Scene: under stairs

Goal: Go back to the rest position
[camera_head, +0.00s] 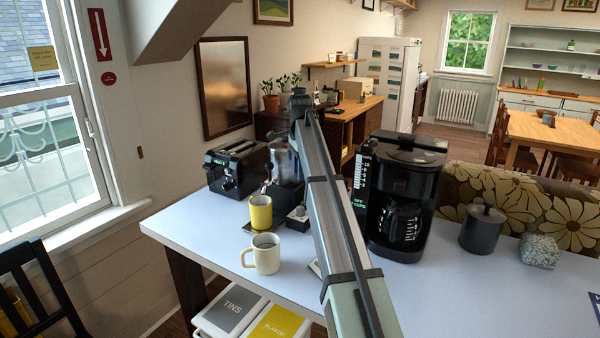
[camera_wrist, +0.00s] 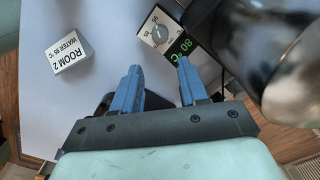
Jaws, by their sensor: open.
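My gripper (camera_wrist: 158,63) shows in the wrist view with its two blue fingers spread apart and nothing between them. It is above the pale tabletop (camera_wrist: 75,105), beside a control unit (camera_wrist: 160,32) with a dial and a green display reading 80 °C. A dark shiny rounded vessel (camera_wrist: 290,75) is close on the right. A small white card (camera_wrist: 69,52) reading "ROOM 2 WATER 95 °C" is to the left. In the head view my arm stretches over the counter, and I cannot clearly make out the fingers there.
On the counter (camera_head: 200,222) are a yellow mug (camera_head: 260,213), a cream mug (camera_head: 263,253) and a black toaster (camera_head: 236,168). A black coffee maker (camera_head: 402,185) stands close right of my arm, then a dark lidded pot (camera_head: 482,229). The front right counter is mostly clear.

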